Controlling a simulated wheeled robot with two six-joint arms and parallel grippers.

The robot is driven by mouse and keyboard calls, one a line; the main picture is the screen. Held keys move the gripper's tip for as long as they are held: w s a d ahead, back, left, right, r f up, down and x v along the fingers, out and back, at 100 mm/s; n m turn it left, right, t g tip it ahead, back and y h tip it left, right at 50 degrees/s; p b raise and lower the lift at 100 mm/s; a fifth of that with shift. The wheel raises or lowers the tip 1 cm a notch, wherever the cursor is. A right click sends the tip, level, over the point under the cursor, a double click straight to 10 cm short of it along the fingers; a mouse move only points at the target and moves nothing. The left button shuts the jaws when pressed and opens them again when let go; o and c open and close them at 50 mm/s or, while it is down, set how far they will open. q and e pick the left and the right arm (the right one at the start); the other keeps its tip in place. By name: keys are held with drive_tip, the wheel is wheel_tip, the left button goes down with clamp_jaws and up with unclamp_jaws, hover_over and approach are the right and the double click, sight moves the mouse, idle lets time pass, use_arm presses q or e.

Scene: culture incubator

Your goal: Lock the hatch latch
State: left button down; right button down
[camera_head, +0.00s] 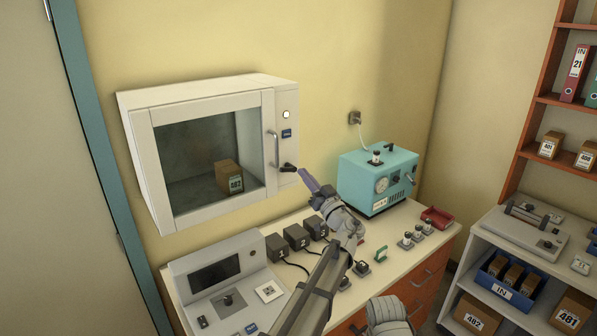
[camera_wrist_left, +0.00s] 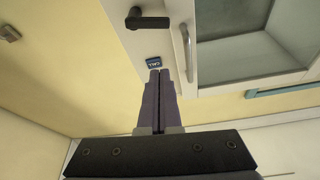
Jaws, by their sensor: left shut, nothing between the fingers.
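The white incubator (camera_head: 200,88) hangs on the wall, and its glazed hatch (camera_head: 268,130) looks closed. The black hatch latch (camera_head: 288,168) sits on the strip right of the hatch, below the pale door handle (camera_head: 275,148). In the left wrist view the latch (camera_wrist_left: 150,22) is a lever lying about level, its arm pointing toward the hatch side. My left gripper (camera_head: 302,171) is just right of the latch in the head view. In the left wrist view its fingers (camera_wrist_left: 160,74) are together and empty, with the latch visible beyond the tips. My right gripper is not seen.
A lit button (camera_head: 286,114) and blue label (camera_head: 287,133) are on the strip above the latch. A teal machine (camera_head: 378,165) stands on the counter to the right. Several dark numbered boxes (camera_head: 297,236) and a console (camera_head: 222,268) are below. A box (camera_head: 229,176) is inside the incubator.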

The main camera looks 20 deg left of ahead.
use_arm(q)
drive_tip(key=shift+v, duration=0.75)
drive_tip(key=shift+s, duration=0.1)
